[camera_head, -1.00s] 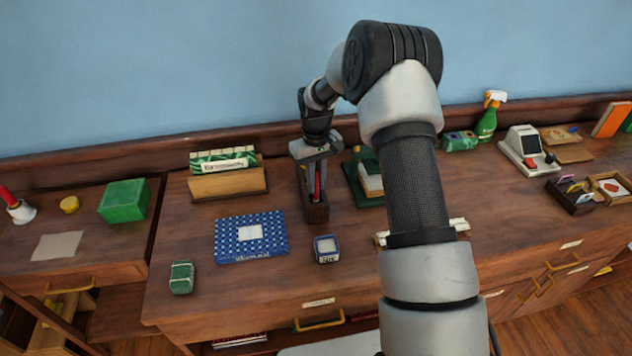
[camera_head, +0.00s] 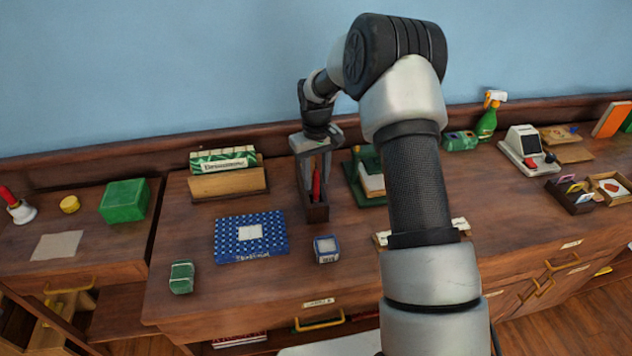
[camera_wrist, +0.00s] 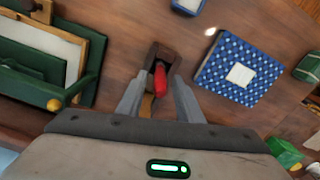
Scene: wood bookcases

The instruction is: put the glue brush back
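A small dark wooden holder (camera_head: 317,213) stands on the counter near the wall. A red-handled item (camera_head: 316,186), which looks like the glue brush, stands in it with its upper part showing. My gripper (camera_head: 316,182) is above the holder, pointing down, with its fingers apart. In the wrist view, the red handle (camera_wrist: 160,80) shows between the two spread fingers, with a gap on each side. The holder's rim (camera_wrist: 161,50) shows just beyond it. A small tan part shows close to my palm. The brush's lower end is hidden inside the holder.
A green-framed stand (camera_head: 354,186) is close on the right. A wooden rack with green cards (camera_head: 228,184) stands to the left. A blue dotted booklet (camera_head: 272,243) and a small blue box (camera_head: 326,249) lie in front. Bare counter lies between them.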

